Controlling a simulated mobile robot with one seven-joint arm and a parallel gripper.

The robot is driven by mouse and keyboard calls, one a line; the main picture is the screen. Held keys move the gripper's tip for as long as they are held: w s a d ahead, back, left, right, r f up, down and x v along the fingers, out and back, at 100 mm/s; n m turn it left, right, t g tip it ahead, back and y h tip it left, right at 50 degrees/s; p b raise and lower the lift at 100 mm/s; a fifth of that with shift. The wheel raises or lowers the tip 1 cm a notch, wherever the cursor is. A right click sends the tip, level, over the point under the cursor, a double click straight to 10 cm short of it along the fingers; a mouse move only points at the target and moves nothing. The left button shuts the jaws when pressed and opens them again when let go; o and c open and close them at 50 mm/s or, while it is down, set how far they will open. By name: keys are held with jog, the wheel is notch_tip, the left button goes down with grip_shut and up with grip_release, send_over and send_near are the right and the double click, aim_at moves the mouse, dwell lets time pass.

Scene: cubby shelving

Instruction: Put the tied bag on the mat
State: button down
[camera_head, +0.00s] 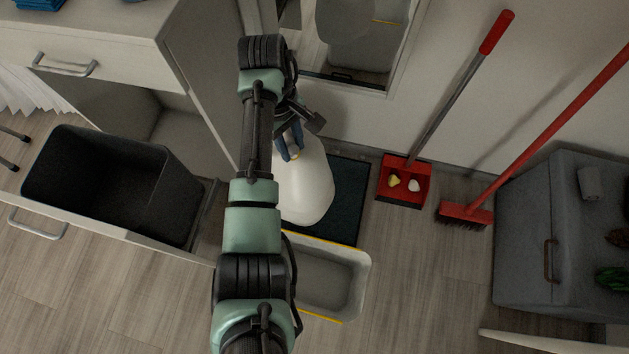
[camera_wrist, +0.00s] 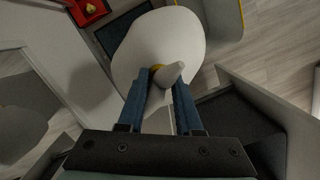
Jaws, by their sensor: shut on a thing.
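The tied bag (camera_head: 306,187) is white and full, with a yellow tie at its neck. My gripper (camera_head: 291,143) is shut on its neck, and the bag hangs below the fingers. In the wrist view the bag (camera_wrist: 158,45) fills the space beyond my gripper (camera_wrist: 162,88), its knotted top between the two blue fingers. The dark mat (camera_head: 345,205) lies on the floor beneath and to the right of the bag in the head view. The bag covers part of it. I cannot tell whether the bag touches the mat. The mat's corner (camera_wrist: 112,36) shows in the wrist view.
A pale bin with yellow edges (camera_head: 366,268) stands in front of the mat. A black bin (camera_head: 62,165) sits in the pulled-out drawer at left. A red dustpan (camera_head: 420,187), a red broom (camera_head: 466,212) and a grey cabinet (camera_head: 522,240) are at right.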

jog(key=w+f+n+b, duration=0.2)
jog(key=f+n+b, duration=0.1)
jog(key=f+b, duration=0.4)
jog(key=w+d+f+n+t+b, duration=0.1)
jog(key=w+f+n+b, duration=0.2)
jog(key=f+b, duration=0.4)
jog(key=w+d+f+n+b, duration=0.1)
jog(key=w+f+n+b, duration=0.2)
jog(key=f+b, duration=0.5)
jog(key=shift+w+d+n, duration=0.15)
jog(key=shift+n, duration=0.25)
jog(key=shift+w+d+f+n+t+b, duration=0.2)
jog(key=shift+d+f+n+t+b, duration=0.15)
jog(key=shift+f+b, duration=0.35)
notch_tip(320, 180, down, 10)
jog(key=b, duration=0.7)
jog(key=shift+r, duration=0.15)
jog(key=shift+b, duration=0.3)
jog(key=c, duration=0.6)
grip_release()
jog(key=shift+f, duration=0.2)
